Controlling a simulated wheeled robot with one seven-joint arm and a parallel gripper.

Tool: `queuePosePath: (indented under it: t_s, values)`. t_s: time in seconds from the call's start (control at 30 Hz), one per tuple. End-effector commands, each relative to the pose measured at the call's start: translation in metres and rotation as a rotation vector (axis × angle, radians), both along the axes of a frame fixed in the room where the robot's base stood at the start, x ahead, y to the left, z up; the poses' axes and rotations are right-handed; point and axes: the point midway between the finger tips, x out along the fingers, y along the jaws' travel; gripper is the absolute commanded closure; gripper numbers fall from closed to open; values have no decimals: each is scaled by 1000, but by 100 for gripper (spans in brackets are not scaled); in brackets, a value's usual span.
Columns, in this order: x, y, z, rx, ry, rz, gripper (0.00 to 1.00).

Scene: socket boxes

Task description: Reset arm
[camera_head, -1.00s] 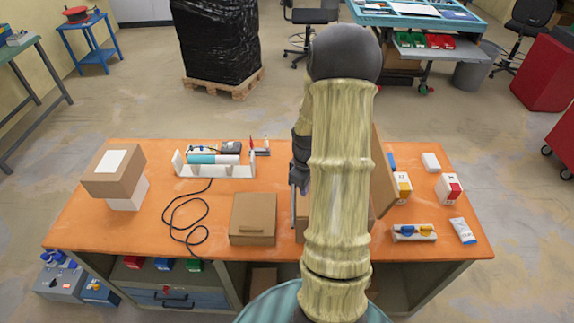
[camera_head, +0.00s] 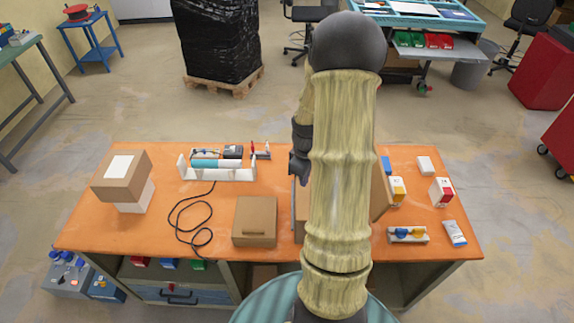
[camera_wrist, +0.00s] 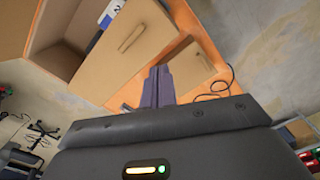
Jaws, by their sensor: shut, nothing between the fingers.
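My gripper (camera_head: 299,166) is partly hidden behind my arm in the head view, above the orange workbench (camera_head: 160,243). In the wrist view its fingers (camera_wrist: 158,86) are closed together and empty. An open cardboard box (camera_head: 301,215) stands behind my arm, and most of it is hidden there. The wrist view shows an open box compartment (camera_wrist: 62,55) with a white label inside and a door panel (camera_wrist: 130,45) with a handle. A closed cardboard box (camera_head: 255,220) stands to the left on the bench.
A stacked brown box (camera_head: 118,188) stands at the bench's left. A white rack (camera_head: 218,173) and a black cable (camera_head: 190,215) lie nearer the middle.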

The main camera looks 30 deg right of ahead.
Motion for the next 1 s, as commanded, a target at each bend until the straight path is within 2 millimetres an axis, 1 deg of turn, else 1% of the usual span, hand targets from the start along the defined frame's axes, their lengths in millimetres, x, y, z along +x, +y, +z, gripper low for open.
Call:
queuePosePath:
  t_s: [0.03, 0.1, 0.67, 0.77, 0.83, 0.97, 1.0]
  values:
    - [0, 0, 11, 0, 0, 0, 100]
    - [0, 0, 14, 0, 0, 0, 100]
    - [0, 2, 11, -1, 0, -1, 100]
    - [2, 13, 10, -8, -9, -15, 100]
    - [3, 29, 8, -16, -21, -35, 100]
    - [0, 73, 5, -32, -59, -107, 100]
    - [-3, 88, 5, -34, -76, -135, 100]
